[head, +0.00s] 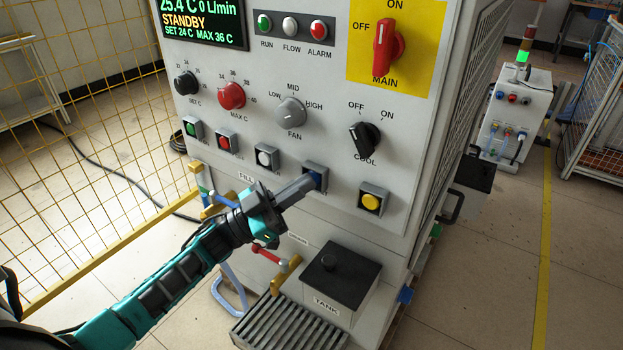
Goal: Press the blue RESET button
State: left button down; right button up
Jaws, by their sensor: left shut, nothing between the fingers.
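The blue button (317,176) sits in a grey square housing on the front panel (330,118), in the row of push buttons. I cannot tell whether the button is pushed in. My right gripper is not in view.
A white button (266,157) is left of the blue one and a yellow button (371,201) is right of it. The COOL knob (364,139) is above right. A yellow mesh fence (75,150) stands left.

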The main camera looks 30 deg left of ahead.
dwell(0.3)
pick_arm(q)
jog(key=shift+s+p, duration=0.6)
jog(key=shift+s, duration=0.3)
jog(key=shift+s+a+p, duration=0.15)
jog(key=shift+s+p, duration=0.5)
jog(key=shift+s, duration=0.6)
jog(key=shift+s+a+p, duration=0.1)
jog(key=shift+s+p, duration=0.55)
jog(key=shift+s, duration=0.6)
